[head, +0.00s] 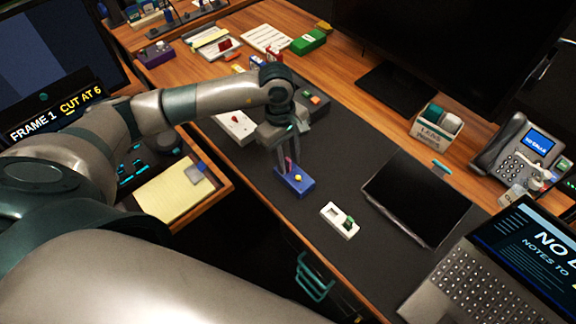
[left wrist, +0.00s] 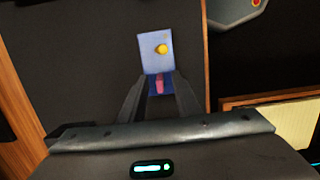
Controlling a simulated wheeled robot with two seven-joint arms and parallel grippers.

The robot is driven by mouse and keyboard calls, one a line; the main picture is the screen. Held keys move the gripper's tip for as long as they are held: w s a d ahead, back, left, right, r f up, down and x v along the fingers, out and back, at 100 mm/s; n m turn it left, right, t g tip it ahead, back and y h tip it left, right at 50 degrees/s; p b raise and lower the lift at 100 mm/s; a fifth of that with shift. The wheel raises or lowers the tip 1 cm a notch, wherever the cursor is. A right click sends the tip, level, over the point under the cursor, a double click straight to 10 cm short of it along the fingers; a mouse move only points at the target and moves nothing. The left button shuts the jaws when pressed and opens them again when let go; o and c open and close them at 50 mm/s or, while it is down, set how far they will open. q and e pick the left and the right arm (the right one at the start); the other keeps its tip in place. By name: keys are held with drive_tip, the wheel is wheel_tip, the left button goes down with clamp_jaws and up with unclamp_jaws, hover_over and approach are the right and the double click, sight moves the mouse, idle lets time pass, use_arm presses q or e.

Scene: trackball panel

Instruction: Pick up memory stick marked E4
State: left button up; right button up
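A small pink stick (head: 288,163) stands up from a blue block (head: 294,184) that has a yellow knob on top. No E4 marking is readable on it, so I cannot tell if it is the named memory stick. My left gripper (head: 290,170) points down over the block, with its fingers on either side of the pink stick. In the left wrist view the stick (left wrist: 159,86) is between the fingertips (left wrist: 160,78), with a gap visible at each side. The blue block (left wrist: 154,60) reaches out past the fingers there. My right gripper is not in view.
A white tray with a green piece (head: 340,220) lies right of the block on the dark mat (head: 375,165). A black tablet (head: 417,197) and a laptop (head: 470,265) lie farther right. A white box with a red button (head: 236,124) is behind the arm.

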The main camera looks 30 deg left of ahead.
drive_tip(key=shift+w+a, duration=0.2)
use_arm(q)
drive_tip(key=shift+c, duration=0.3)
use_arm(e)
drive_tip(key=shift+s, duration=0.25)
use_arm(q)
clamp_jaws()
drive_tip(key=shift+r, duration=0.15)
